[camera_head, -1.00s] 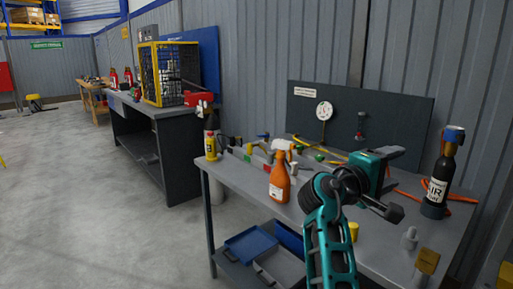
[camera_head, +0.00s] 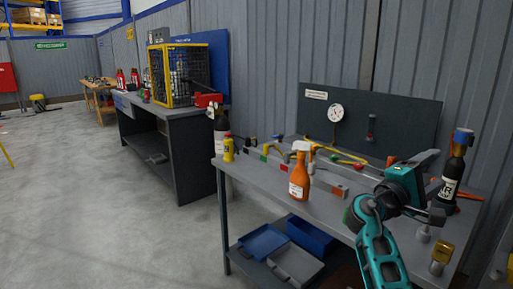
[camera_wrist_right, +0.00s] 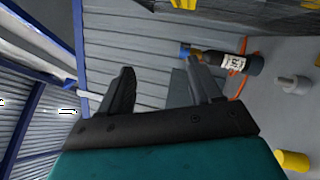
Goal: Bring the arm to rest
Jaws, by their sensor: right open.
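My right arm, teal and black, reaches up over the right part of the grey workbench (camera_head: 262,184). Its gripper (camera_head: 432,184) is open, and nothing shows between the fingers. In the right wrist view the two dark fingers (camera_wrist_right: 162,80) stand apart, with the grey corrugated wall behind the gap. A black bottle with a white label and blue top (camera_head: 453,175) stands behind and right of the gripper in the head view. It also shows beyond the right finger in the wrist view (camera_wrist_right: 232,62). My left gripper is not in view.
An orange spray bottle (camera_head: 299,178) stands left of my arm on the bench. A dark gauge panel (camera_head: 395,125) stands behind. Open floor (camera_head: 120,220) lies at left.

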